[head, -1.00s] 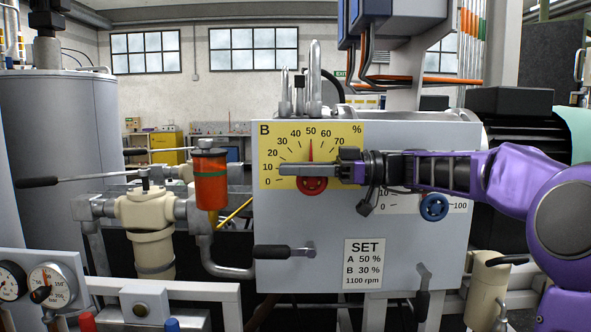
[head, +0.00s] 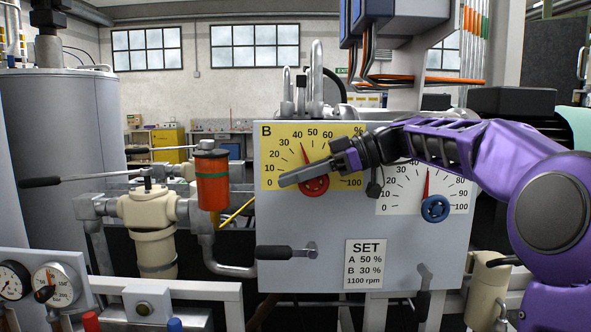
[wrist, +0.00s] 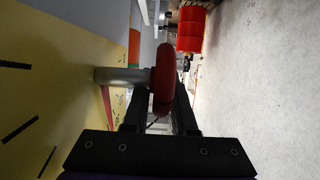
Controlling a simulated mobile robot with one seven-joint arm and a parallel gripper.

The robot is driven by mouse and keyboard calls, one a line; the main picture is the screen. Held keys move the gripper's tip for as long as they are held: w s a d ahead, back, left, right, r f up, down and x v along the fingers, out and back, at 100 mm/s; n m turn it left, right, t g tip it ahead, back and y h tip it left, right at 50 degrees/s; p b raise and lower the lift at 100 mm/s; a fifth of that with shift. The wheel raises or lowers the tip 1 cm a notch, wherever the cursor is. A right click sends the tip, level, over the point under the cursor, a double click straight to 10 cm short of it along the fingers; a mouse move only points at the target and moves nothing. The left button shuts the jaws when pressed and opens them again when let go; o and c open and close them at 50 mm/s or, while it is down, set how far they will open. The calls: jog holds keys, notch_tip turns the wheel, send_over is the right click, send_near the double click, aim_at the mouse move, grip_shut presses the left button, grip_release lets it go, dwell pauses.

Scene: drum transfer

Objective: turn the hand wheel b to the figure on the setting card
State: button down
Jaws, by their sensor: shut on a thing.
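The setting card (head: 366,264) below reads A 50 %, B 30 %, 1100 rpm. My gripper (head: 286,181) reaches in from the right across wheel B, tilted with its tips down to the left, and hides the wheel's upper part. In the wrist view the red rim (wrist: 164,78) stands between my two dark fingers, which are shut on it.
A blue hand wheel (head: 435,209) with a white scale plate (head: 458,195) is on the right, partly behind my arm. A black-handled lever (head: 285,252) sticks out below wheel B. An orange-red cylinder (head: 211,182) stands left of the grey panel (head: 330,235).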

jog(key=shift+f+h+p, duration=0.35)
jog(key=shift+h+p, duration=0.3)
jog(key=shift+h, duration=0.35)
jog(key=shift+f+h+p, duration=0.3)
jog(key=shift+h+p, duration=0.3)
jog(key=shift+h, duration=0.4)
jog(key=c, duration=0.7)
grip_release()
jog(key=p+v, duration=0.4)
jog(key=v, duration=1.3)
jog(key=shift+d+r, duration=0.1)
jog(key=shift+d, duration=0.05)
